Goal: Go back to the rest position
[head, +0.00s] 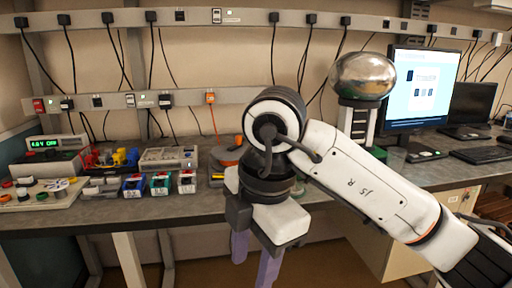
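My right arm (370,190) comes in from the right and reaches across the front of the bench. Its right gripper (253,268) points down in front of the bench's front edge. Its two purple-grey fingers stand apart with a gap between them, and I see nothing held there. The lower finger runs to the bottom edge of the picture. My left gripper and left arm are not in view.
A grey workbench (205,203) runs across, close behind my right gripper. It carries a green-display meter (45,152), small colored boxes (160,183), a silver-domed device (362,76), a lit monitor (415,90) and a keyboard (478,155). Bench legs (128,258) stand below.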

